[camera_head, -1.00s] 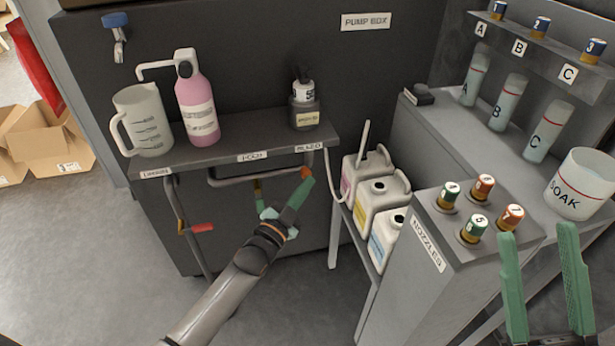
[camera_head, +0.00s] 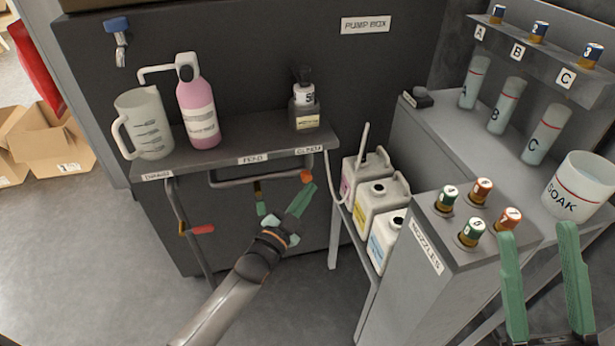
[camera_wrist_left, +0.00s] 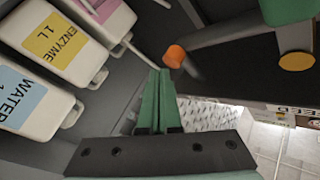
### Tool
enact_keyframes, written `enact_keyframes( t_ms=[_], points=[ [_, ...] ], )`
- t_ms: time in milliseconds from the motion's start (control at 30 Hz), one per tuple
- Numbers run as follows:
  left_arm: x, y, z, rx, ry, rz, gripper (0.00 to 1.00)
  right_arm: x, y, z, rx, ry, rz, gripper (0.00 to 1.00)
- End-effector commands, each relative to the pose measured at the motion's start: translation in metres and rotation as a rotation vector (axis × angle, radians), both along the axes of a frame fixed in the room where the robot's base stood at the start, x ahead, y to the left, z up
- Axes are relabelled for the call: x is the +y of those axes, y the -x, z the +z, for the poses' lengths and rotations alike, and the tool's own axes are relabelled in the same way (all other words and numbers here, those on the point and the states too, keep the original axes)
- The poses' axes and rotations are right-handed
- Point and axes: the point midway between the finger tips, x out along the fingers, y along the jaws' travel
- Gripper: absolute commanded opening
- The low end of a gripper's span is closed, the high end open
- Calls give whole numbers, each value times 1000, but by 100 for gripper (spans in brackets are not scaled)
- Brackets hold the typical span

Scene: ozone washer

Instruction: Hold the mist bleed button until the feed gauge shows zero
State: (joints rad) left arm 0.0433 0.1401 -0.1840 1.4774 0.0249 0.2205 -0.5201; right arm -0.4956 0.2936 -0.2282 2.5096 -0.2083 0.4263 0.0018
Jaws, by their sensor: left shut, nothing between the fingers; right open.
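My left gripper (camera_head: 311,188) is shut and empty, with its green fingertips just below an orange round knob (camera_head: 306,176) under the shelf edge. In the left wrist view the shut fingertips (camera_wrist_left: 160,73) point toward the orange knob (camera_wrist_left: 175,56), with a small gap in the picture; contact cannot be confirmed. No label naming a mist bleed button is readable, so I cannot tell whether this knob is it. No gauge dial shows in either view. My right gripper (camera_head: 539,230) is open and empty beside the nozzle stand.
A shelf (camera_head: 235,160) holds a jug (camera_head: 148,130), a pink bottle (camera_head: 197,115) and a dark bottle (camera_head: 305,118). Below are a red lever (camera_head: 203,229) and a green handle (camera_head: 261,208). Several jugs (camera_head: 383,205) and the nozzle stand (camera_head: 425,245) stand to the right.

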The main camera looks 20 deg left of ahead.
Motion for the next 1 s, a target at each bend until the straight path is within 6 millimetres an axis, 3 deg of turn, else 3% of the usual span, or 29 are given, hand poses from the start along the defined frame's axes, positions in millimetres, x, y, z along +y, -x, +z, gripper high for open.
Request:
enact_keyframes(
  t_ms=[433,1000],
  points=[
    [-4,6,1,-1,0,-1,0,0,0,5,0,0,0,50],
    [-30,45,1,-2,-1,0,0,0,0,28,0,0,0,50]
  ],
)
